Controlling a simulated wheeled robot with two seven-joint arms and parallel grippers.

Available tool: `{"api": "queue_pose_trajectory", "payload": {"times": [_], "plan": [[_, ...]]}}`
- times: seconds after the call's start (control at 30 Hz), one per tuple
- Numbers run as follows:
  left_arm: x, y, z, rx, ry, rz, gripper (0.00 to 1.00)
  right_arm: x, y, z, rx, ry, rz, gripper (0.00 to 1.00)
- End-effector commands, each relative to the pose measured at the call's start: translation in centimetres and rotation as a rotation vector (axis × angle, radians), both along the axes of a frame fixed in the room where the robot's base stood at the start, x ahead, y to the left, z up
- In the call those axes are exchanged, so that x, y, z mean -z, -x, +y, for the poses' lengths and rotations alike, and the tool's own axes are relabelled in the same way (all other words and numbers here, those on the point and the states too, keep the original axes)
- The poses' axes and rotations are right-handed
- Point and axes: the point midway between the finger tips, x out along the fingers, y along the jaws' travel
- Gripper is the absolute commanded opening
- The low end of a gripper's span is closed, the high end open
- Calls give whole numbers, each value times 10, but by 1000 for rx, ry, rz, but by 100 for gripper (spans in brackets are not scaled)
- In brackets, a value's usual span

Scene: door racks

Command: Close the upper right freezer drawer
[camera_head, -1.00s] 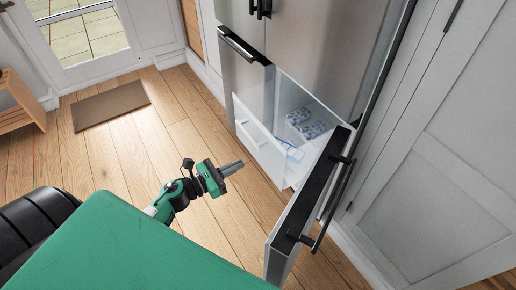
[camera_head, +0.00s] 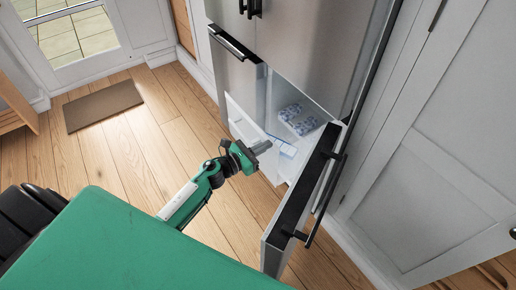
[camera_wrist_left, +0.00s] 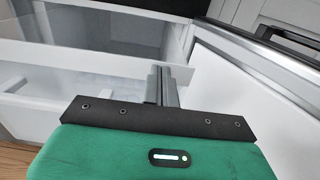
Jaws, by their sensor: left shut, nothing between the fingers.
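The refrigerator's lower freezer part stands open, with a black-topped front (camera_head: 300,190) swung out at the right and its dark bar handle facing right. Between the open fronts, the white interior shows a drawer space with blue-and-white packages (camera_head: 299,118). In the left wrist view a clear-fronted drawer (camera_wrist_left: 110,35) sits above a white lower bin (camera_wrist_left: 60,90). My left gripper (camera_head: 266,147) is shut and empty, its fingertips just before the drawers, left of the right-hand front. The fingers (camera_wrist_left: 163,84) point toward the interior; contact cannot be told. My right gripper is not in view.
The wood floor (camera_head: 130,150) is clear at the left, with a brown mat (camera_head: 103,105).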

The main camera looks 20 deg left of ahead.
Motion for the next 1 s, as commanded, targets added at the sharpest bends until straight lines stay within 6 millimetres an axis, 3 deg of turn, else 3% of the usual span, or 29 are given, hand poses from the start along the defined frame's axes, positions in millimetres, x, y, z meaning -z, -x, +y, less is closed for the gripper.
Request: {"api": "queue_pose_trajectory", "payload": {"times": [0.47,0.57,0.77,1.0], "plan": [[1,-5,-3,0,0,0,0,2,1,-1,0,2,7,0],[1,-14,-9,2,0,-1,0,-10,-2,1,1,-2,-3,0],[2,-48,-29,2,-1,-4,0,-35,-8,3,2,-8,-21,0],[3,-105,-62,1,-1,-5,0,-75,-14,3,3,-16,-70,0]]}}
